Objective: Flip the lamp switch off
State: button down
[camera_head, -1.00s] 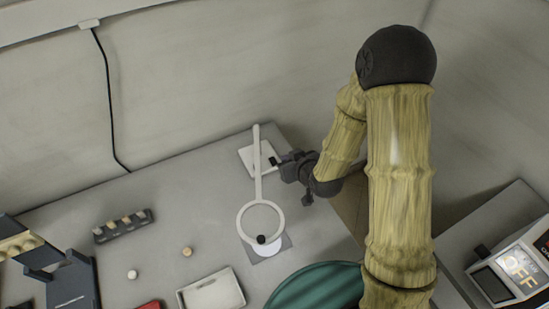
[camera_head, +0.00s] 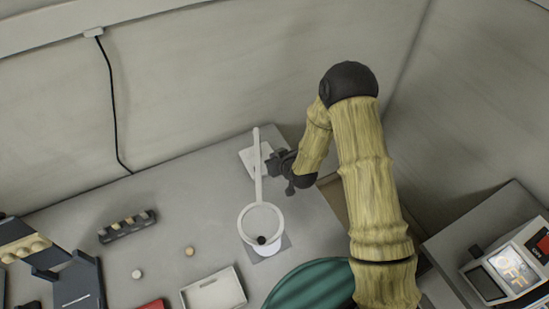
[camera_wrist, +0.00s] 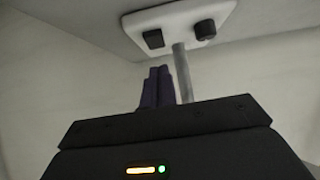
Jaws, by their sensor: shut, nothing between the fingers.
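The lamp (camera_head: 258,185) is a pale upright with a ring head, standing on a white base plate at the back of the table. In the wrist view its white base (camera_wrist: 178,20) carries a black rocker switch (camera_wrist: 153,39) on the left and a round black knob (camera_wrist: 205,29) on the right, with the grey pole (camera_wrist: 183,75) between them. My gripper (camera_head: 271,163) is beside the lamp pole, close to the base. Its dark fingers (camera_wrist: 157,88) are shut and empty, pointing toward the rocker, with a visible gap. The rocker's position cannot be told.
A device with a lit screen reading OFF (camera_head: 512,266) stands at the right. A green round object (camera_head: 312,287), a white tray (camera_head: 214,293), a dark block holder (camera_head: 127,227) and small pegs lie toward the front and left. A wall closes the back.

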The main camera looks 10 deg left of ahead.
jog(key=shift+a+f, duration=0.2)
jog(key=shift+f, duration=0.8)
jog(key=shift+w+d+f, duration=0.1)
jog(key=shift+f, duration=0.05)
